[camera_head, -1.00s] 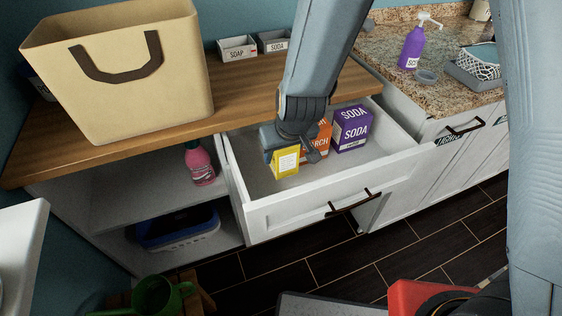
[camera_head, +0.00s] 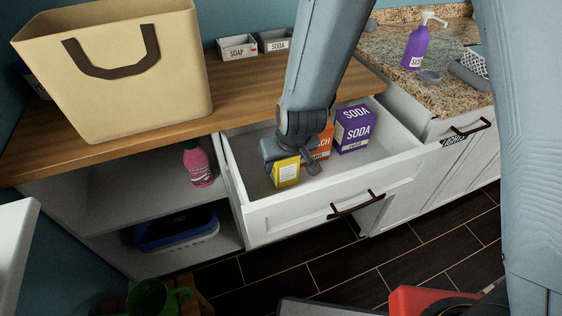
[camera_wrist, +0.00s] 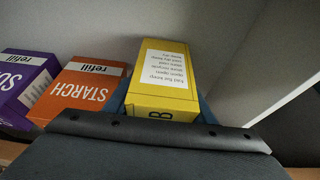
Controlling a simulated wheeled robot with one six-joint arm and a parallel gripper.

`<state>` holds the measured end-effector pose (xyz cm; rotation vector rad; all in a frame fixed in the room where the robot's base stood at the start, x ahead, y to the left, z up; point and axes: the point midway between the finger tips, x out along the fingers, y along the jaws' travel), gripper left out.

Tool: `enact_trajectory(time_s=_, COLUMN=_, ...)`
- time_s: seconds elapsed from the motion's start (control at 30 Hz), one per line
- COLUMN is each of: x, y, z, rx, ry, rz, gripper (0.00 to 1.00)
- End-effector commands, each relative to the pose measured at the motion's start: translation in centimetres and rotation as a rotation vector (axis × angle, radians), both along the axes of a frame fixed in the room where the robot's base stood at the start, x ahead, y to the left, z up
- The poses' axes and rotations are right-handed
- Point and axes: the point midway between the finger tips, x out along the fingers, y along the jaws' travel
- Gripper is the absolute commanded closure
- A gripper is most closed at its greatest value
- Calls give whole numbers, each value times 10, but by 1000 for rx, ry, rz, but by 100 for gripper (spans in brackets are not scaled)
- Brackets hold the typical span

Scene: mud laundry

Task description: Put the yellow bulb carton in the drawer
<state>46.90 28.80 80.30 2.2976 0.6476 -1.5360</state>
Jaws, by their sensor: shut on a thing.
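The yellow bulb carton (camera_head: 286,173) is inside the open white drawer (camera_head: 300,217), near its left end. My gripper (camera_head: 292,160) is shut on the carton and reaches down into the drawer from above. In the wrist view the yellow carton (camera_wrist: 163,80) stands between my fingers, with its printed white label showing. The gripper hides part of the carton. I cannot tell whether the carton's bottom touches the drawer floor.
An orange starch box (camera_head: 324,143) and a purple soda box (camera_head: 354,129) stand in the drawer to the right of the carton. A tan bag (camera_head: 115,85) sits on the wooden counter (camera_head: 240,98). A purple pump bottle (camera_head: 415,47) stands on the granite top.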

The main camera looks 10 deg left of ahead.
Motion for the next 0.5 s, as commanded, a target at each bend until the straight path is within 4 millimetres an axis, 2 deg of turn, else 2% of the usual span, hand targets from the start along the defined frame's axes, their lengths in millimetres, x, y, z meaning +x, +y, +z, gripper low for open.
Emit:
enact_trajectory(time_s=0.03, x=0, y=0, z=0, rx=0, ry=0, rz=0, gripper=72)
enact_trajectory(time_s=0.07, x=0, y=0, z=0, rx=0, ry=0, rz=0, gripper=47)
enact_trajectory(time_s=0.17, x=0, y=0, z=0, rx=0, ry=0, rz=0, gripper=32)
enact_trajectory(time_s=0.5, x=0, y=0, z=3, rx=0, ry=-1, rz=1, gripper=32)
